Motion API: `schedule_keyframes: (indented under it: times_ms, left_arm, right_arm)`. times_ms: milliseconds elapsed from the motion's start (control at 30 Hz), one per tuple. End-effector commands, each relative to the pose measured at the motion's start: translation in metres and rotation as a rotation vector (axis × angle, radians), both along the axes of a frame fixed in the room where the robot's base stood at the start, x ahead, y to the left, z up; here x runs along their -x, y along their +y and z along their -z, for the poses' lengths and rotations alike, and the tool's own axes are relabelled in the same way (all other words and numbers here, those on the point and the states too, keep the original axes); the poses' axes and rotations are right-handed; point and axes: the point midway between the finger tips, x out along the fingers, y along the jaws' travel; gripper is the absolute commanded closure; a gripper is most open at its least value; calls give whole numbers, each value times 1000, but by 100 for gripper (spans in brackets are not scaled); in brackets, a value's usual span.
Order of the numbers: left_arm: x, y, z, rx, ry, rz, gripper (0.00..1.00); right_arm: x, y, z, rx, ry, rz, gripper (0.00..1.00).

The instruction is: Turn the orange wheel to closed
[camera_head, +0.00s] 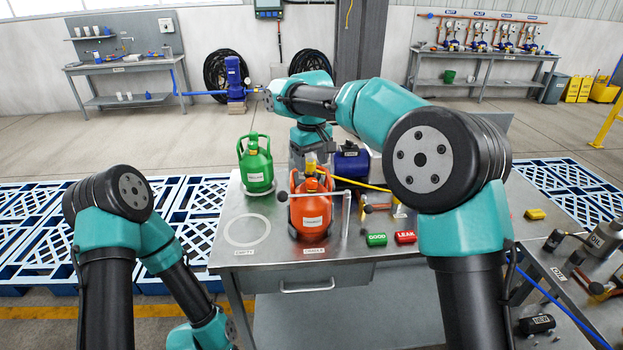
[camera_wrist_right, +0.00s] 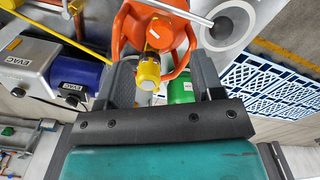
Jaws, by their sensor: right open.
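The orange cylinder (camera_head: 311,210) stands upright in the cradle at the middle of the bench, with an orange collar on top. A yellow valve wheel (camera_head: 311,160) shows at its top; in the right wrist view the yellow wheel (camera_wrist_right: 149,72) is near the fingers. No separate orange-coloured wheel can be made out. My right gripper (camera_wrist_right: 165,82) is open, its two dark fingers on either side of the yellow wheel; contact cannot be told. In the head view my right gripper (camera_head: 304,148) is just behind the cylinder top, partly hidden. My left gripper is out of view.
A green cylinder (camera_head: 256,166) stands left of the orange one, behind an empty ring (camera_head: 247,230). A grey clamp bar (camera_head: 320,194) crosses the orange cylinder's front. The blue pump (camera_head: 350,162), yellow hose (camera_head: 362,184), GOOD block (camera_head: 376,239) and LEAK block (camera_head: 405,237) are to the right.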

Motion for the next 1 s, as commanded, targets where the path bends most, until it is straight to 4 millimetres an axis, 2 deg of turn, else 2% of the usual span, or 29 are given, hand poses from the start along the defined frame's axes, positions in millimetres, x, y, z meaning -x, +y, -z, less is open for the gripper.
schedule_keyframes:
  times_ms: [100,300,500,733,767,1000]
  left_arm:
    - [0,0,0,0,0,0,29]
    - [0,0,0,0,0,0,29]
    - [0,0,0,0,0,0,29]
    - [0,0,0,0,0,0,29]
    - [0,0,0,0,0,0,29]
    - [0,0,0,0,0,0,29]
  right_arm:
    - [0,-1,22,2,2,0,39]
    - [0,0,49,1,2,-1,39]
    - [0,0,59,-1,-1,0,39]
    - [0,0,59,0,0,0,39]
    - [0,0,59,0,0,0,40]
    - [0,0,59,0,0,0,63]
